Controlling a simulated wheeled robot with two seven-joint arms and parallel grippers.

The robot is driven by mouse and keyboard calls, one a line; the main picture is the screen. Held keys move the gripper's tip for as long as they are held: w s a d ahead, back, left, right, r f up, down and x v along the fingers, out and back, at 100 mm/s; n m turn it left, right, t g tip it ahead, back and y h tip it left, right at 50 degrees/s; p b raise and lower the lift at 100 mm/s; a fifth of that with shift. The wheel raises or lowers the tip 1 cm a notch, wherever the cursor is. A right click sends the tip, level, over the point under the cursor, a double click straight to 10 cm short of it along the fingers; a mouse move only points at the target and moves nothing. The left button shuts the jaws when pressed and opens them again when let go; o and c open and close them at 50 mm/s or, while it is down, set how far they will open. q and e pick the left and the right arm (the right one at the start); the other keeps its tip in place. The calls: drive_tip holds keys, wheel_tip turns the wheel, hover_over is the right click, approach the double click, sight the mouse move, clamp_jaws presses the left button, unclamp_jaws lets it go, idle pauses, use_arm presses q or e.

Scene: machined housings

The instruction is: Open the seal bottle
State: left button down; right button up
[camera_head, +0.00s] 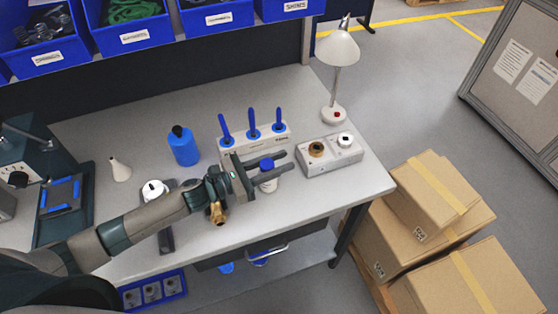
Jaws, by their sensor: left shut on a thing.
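My left gripper (280,169) reaches in from the left over the bench. Its two dark fingers are shut on a small white bottle with a blue cap (266,163), which looks like the seal bottle. The bottle is upright between the fingers, and its white body (269,186) shows partly below the near finger. The cap is on the bottle. I cannot tell whether the bottle's base touches the bench. My right gripper is not in view.
A white stand with blue-handled tools (252,131) is just behind the gripper. A grey block with two round fittings (330,156) is to the right, below a white lamp (338,52). A blue bottle (184,149) stands left. The bench's front right (330,195) is clear.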

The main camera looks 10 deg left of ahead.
sight(262, 170)
use_arm(q)
drive_tip(key=shift+f, duration=0.2)
drive_tip(key=c, duration=1.4)
unclamp_jaws()
drive_tip(key=shift+r, duration=0.1)
drive_tip(key=shift+a+r, duration=0.1)
drive_tip(key=b+v, duration=0.4)
drive_tip(key=v, duration=0.6)
drive_tip(key=shift+b+v, duration=0.5)
drive_tip(key=shift+v, duration=0.45)
drive_tip(key=shift+r, duration=0.1)
